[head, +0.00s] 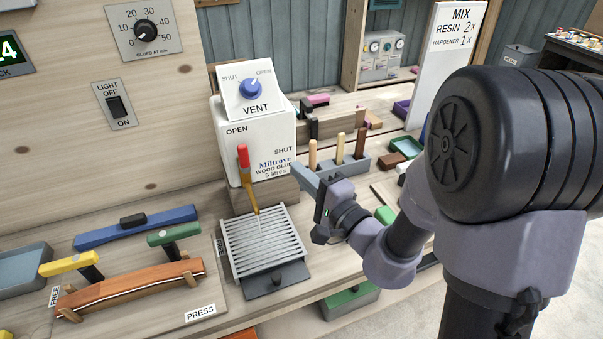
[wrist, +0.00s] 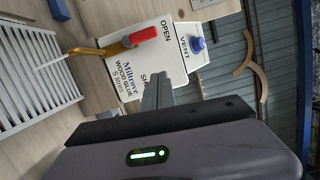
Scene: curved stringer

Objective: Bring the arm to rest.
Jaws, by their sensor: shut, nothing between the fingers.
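My gripper (head: 302,178) is shut and empty, its grey fingers pointing up and left in the head view. It is beside the right side of the white wood glue container (head: 268,140), in front of a row of upright wooden handles. The closed fingers (wrist: 158,92) also show in the wrist view, in front of the container's edge; I cannot tell whether they touch it. My arm bends from the wrist toward the right of the head view.
The glue tap's red handle (head: 243,157) stands near the word OPEN, above a slatted drip tray (head: 281,287). A blue vent knob (head: 250,88) tops the container. Clamps (head: 137,228) and a curved wooden strip (head: 130,288) lie left. A tool block (head: 345,165) stands behind my gripper.

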